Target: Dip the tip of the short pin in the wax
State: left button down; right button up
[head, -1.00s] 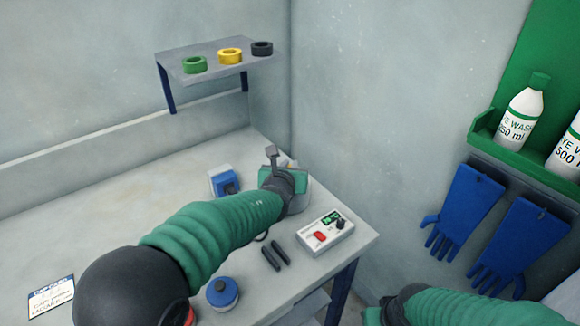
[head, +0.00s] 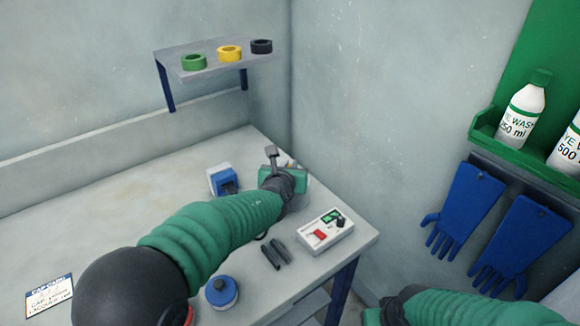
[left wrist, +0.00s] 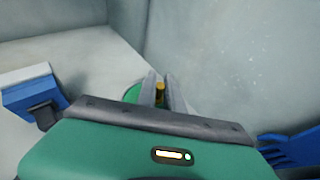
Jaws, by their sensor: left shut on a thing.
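My left gripper (head: 287,170) is over the back right part of the table, seen from behind, its fingertips hidden in the head view. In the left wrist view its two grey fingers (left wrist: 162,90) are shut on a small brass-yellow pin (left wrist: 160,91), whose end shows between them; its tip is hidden. A green round edge (left wrist: 132,93) shows just beyond the left finger; I cannot tell whether it is the wax container or whether the pin touches it. My right gripper is mostly cut off at the bottom edge, fingers out of view.
A blue and white box (head: 222,180) stands left of my left gripper. A white device with a red switch (head: 326,232), two dark bars (head: 276,253) and a blue-lidded jar (head: 222,291) are nearer. A shelf (head: 222,62) holds three rings. A card (head: 50,296) lies left.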

aim_at(290, 165)
pick_arm(q)
jog(key=shift+f, duration=0.1)
jog(key=shift+r+p, duration=2.6)
jog(key=shift+r, duration=0.95)
